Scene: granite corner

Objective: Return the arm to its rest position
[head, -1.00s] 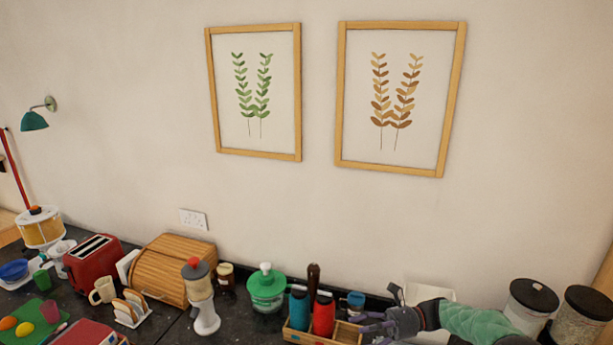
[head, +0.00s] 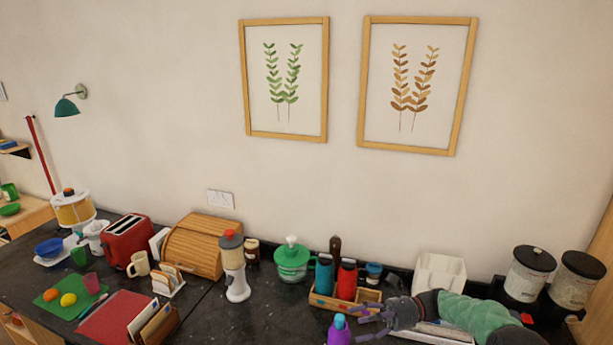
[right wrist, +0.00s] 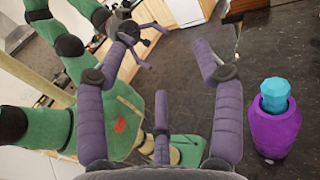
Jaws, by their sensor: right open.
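My right gripper (head: 372,320) comes in from the right in the head view, over the dark counter, with its purple fingers pointing left. In the right wrist view its fingers (right wrist: 180,100) are spread, with nothing between them. A purple bottle with a light blue cap (head: 339,333) stands close to the fingertips in the head view; in the right wrist view the bottle (right wrist: 276,125) stands right of the fingers, apart from them. My left gripper (right wrist: 135,42) shows at the top of the right wrist view, purple fingers spread and empty. It is out of the head view.
A wooden crate with bottles (head: 368,307) and a white holder (head: 438,272) stand behind my right gripper. Dark-lidded jars (head: 528,275) stand at the right. A bread box (head: 205,247), red toaster (head: 128,238) and green board (head: 70,300) are left. Counter at front centre (head: 255,322) is clear.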

